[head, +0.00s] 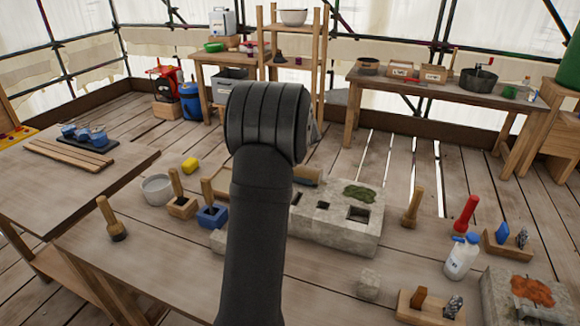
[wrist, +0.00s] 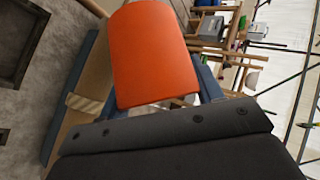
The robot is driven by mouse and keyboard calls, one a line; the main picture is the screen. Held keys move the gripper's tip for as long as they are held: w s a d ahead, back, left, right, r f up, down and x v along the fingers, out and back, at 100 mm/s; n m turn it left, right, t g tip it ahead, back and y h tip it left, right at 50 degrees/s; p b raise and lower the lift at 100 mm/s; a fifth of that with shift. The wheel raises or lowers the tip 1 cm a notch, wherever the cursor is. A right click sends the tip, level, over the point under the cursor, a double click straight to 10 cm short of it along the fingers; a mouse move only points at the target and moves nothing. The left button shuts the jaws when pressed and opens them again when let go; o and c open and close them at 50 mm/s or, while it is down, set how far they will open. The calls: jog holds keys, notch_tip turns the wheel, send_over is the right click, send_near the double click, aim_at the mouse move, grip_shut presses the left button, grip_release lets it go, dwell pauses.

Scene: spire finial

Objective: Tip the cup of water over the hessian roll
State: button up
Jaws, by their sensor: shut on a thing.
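My gripper (wrist: 150,60) is shut on a smooth orange thing that looks like the cup (wrist: 152,50), with a blue-grey finger on each side. Its mouth and any water do not show, and I cannot tell how far it is tilted. In the wrist view a long brown thing with a pale band (wrist: 85,103), perhaps the hessian roll, lies between the cup and the grey stone. In the head view a brown piece (head: 305,177) shows behind the stone block (head: 335,225). My arm hides the gripper and the cup there.
Wood-handled tools in a wooden block (head: 181,207) and a blue block (head: 211,216) stand left of my arm, near a grey bowl (head: 157,189). A white bottle (head: 461,259) and a red-handled tool (head: 465,214) stand at the right.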

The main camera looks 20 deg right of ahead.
jog(key=shift+a+h, duration=0.1)
jog(key=shift+h, duration=0.2)
jog(key=shift+w+r+n+g+h, duration=0.1)
jog(key=shift+r+n+g+h, duration=0.4)
jog(key=shift+n+g+h, duration=0.1)
jog(key=shift+w+a+f+n+g+h, duration=0.1)
jog(key=shift+a+f+n+g+h, duration=0.2)
jog(key=shift+g+h, duration=0.15)
jog(key=shift+w+a+r+n+g+h, duration=0.35)
jog(key=shift+a+r+h, duration=0.2)
jog(key=shift+a+h, duration=0.2)
jog(key=shift+w+a+f+n+g+h, duration=0.1)
jog(key=shift+w+a+n+g+h, duration=0.25)
jog(key=shift+a+h, duration=0.3)
jog(key=shift+w+a+f+n+g+h, duration=0.1)
jog(key=shift+w+a+n+g+h, duration=0.25)
jog(key=shift+a+h, duration=0.3)
jog(key=shift+w+a+f+n+g+h, duration=0.1)
jog(key=shift+w+a+n+g+h, duration=0.25)
jog(key=shift+a+h, duration=0.3)
